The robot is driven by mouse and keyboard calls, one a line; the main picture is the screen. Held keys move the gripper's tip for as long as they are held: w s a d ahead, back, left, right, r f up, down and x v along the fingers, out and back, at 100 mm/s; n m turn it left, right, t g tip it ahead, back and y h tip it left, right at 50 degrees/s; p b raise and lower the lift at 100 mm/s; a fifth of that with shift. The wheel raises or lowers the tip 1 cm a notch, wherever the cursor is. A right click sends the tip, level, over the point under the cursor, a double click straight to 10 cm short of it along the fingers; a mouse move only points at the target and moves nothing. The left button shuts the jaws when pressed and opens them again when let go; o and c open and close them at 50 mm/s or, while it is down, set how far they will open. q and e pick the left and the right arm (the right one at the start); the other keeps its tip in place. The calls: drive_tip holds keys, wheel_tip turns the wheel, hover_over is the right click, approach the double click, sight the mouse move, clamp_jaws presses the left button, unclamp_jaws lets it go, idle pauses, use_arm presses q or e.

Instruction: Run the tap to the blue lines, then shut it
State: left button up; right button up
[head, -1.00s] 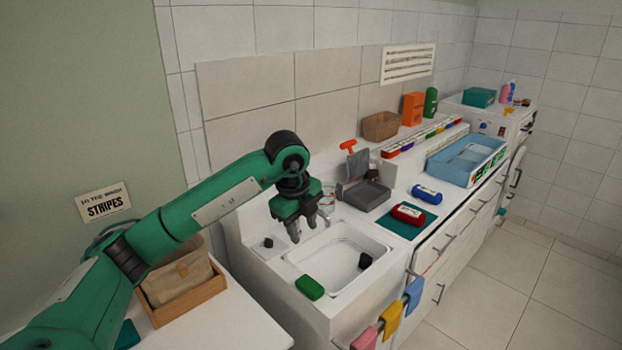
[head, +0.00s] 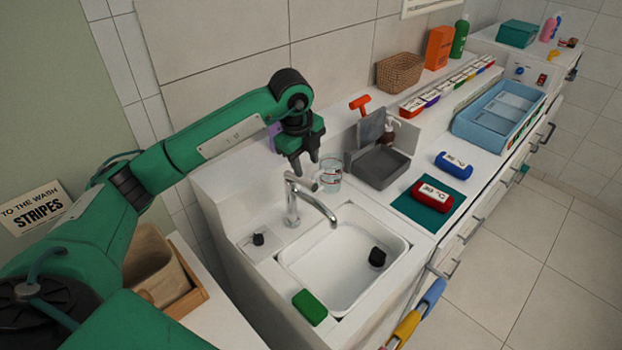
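The chrome tap (head: 292,207) stands at the back of the white sink, its spout reaching over the basin (head: 287,257). A short lever points right from its top. No stream shows from the spout, and the basin looks empty. No blue lines can be made out on the basin wall. My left gripper (head: 304,167) is in the air just above and behind the tap lever, fingers pointing down, slightly apart and empty. Whether it touches the lever cannot be told. My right gripper is not in view.
A clear jug (head: 331,174) with red marks stands right behind the tap. A grey tray box (head: 380,165) and a red roll (head: 432,197) on a teal mat are to the right.

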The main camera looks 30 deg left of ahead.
sight(311, 183)
use_arm(q)
drive_tip(key=f+p, duration=0.1)
drive_tip(key=f, duration=0.2)
drive_tip(key=w+f+p, duration=0.1)
drive_tip(key=f, duration=0.2)
drive_tip(key=w+f+p, duration=0.1)
drive_tip(key=f, duration=0.2)
drive_tip(key=shift+d, duration=0.25)
drive_tip(key=shift+f, duration=0.4)
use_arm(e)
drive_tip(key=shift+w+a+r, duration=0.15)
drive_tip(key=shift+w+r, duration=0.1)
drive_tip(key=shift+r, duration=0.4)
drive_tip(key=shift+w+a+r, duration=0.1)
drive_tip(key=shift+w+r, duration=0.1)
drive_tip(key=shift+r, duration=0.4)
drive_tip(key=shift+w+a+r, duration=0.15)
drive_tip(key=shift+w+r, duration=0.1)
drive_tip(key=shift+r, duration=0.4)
use_arm(q)
drive_tip(key=shift+c, duration=0.2)
drive_tip(key=c, duration=0.7)
clamp_jaws()
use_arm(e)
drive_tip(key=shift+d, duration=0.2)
